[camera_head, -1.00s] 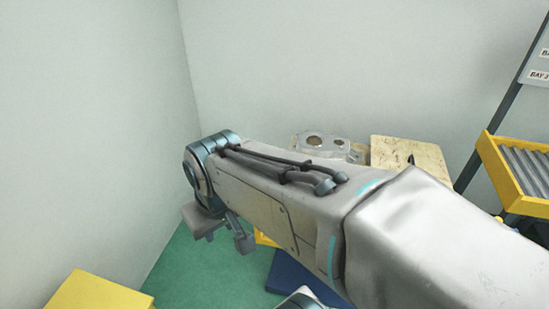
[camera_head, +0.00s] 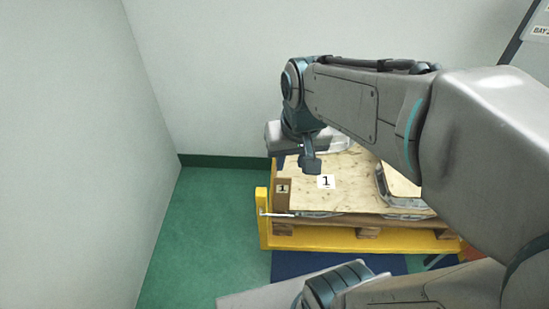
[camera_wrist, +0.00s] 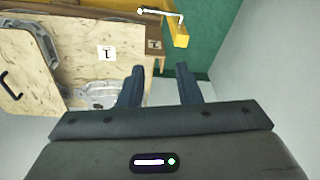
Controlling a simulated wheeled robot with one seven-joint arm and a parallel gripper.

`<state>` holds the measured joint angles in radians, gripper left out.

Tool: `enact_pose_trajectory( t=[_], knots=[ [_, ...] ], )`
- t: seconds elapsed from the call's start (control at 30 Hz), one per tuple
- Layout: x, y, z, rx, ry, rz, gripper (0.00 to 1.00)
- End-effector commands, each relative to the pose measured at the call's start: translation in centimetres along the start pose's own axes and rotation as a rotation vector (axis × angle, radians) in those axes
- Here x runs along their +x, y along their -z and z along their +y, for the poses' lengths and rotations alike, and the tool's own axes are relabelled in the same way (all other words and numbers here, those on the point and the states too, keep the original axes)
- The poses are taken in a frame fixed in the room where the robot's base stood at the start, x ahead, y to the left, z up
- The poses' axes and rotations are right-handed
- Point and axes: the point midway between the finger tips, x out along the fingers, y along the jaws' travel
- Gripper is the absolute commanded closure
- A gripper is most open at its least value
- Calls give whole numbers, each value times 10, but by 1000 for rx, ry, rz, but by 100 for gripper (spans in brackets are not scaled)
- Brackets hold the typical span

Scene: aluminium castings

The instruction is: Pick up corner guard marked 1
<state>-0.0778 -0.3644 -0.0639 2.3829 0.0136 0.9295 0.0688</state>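The corner guard marked 1 (camera_head: 283,203) is a small brown upright piece with a white label, at the near left corner of a plywood-topped pallet. It also shows in the wrist view (camera_wrist: 155,46), beyond the fingertips and small. My gripper (camera_head: 296,164) hangs above the plywood near its left edge, above and behind the guard in the head view. In the wrist view its two fingers (camera_wrist: 159,80) are apart with nothing between them. A clear gap separates them from the guard.
The plywood sheet (camera_head: 345,195) bears a larger label 1. Metal castings (camera_head: 405,203) lie beside and under plywood. A yellow frame (camera_head: 350,240) with an upright post (camera_head: 263,215) and a metal rod runs close to the guard. Green floor (camera_head: 205,230) is free at left.

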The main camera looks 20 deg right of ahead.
Motion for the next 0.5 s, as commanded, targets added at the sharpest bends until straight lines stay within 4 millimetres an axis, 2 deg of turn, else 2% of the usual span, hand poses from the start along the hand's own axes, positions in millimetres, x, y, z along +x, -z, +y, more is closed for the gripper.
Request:
enact_pose_trajectory(
  t=[0.03,0.1,0.3,0.5],
  knots=[
    [12,14,0,28,2,-27,69],
    [24,33,1,75,-1,-61,69],
    [61,80,0,185,-31,-137,69],
    [86,106,-3,241,-63,-174,69]
  ],
)
